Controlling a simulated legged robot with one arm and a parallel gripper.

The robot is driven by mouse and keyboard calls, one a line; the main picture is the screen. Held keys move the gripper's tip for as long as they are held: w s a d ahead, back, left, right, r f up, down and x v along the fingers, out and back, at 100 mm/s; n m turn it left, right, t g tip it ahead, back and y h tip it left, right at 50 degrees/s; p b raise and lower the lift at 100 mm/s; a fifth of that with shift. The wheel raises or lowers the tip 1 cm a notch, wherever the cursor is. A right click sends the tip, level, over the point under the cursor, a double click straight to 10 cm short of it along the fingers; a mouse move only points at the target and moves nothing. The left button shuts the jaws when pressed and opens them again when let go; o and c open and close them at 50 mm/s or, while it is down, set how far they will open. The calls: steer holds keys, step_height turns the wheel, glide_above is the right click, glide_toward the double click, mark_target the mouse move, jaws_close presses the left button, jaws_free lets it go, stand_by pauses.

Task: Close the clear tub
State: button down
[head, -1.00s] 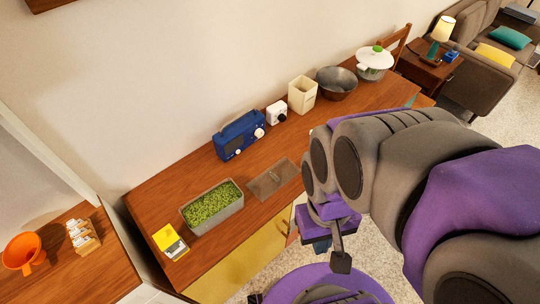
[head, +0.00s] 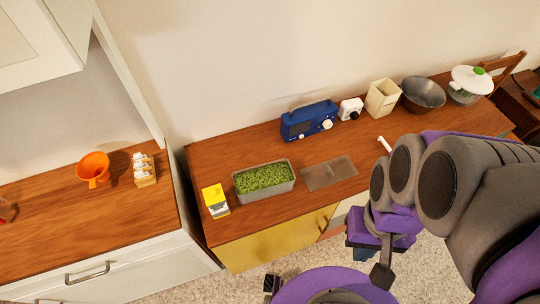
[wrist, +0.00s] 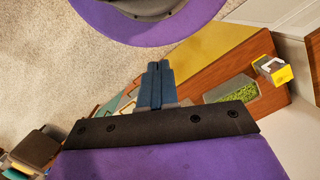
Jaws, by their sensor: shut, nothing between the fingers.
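The clear tub (head: 283,190), a greyish see-through rectangular box, stands open on the wooden counter. It is filled with green bits (head: 263,178). A flat, greyish see-through lid (head: 345,172) lies on the counter just right of the tub, apart from it. My gripper (head: 366,256) is low in front of the counter, right of the tub and lid, and partly hidden by my arm. In the wrist view its blue fingers (wrist: 155,72) are together with nothing between them. The tub (wrist: 217,94) also shows there, to the right of the fingers.
A yellow-and-white box (head: 215,201) stands left of the tub. A blue radio (head: 309,122), white small device (head: 350,109), cream container (head: 382,97), metal bowl (head: 423,94) and white-lidded pot (head: 471,80) line the wall. A left counter holds an orange funnel (head: 93,168).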

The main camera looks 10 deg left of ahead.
steer(key=c, duration=1.9)
jaws_free()
steer(key=o, duration=0.5)
steer(key=shift+w, duration=0.1)
steer(key=shift+o, duration=0.7)
steer(key=shift+w, duration=0.4)
steer(key=w+d+f+n+t, duration=0.1)
steer(key=w+f, duration=0.3)
steer(key=w, duration=0.8)
steer(key=w+d+f+n, duration=0.15)
steer(key=w+f, duration=0.35)
steer(key=w, duration=0.7)
steer(key=w+f+n, duration=0.1)
steer(key=w+f, duration=0.3)
steer(key=f, duration=0.2)
steer(key=w+a+f+n, duration=0.1)
steer(key=w+f, duration=0.3)
steer(key=f, duration=0.2)
steer(key=w+a+f+n, duration=0.1)
steer(key=w+f, duration=0.3)
steer(key=f, duration=0.2)
steer(key=shift+w+a+f+t, duration=0.15)
steer(key=shift+w+t, duration=0.25)
steer(key=shift+f, duration=0.4)
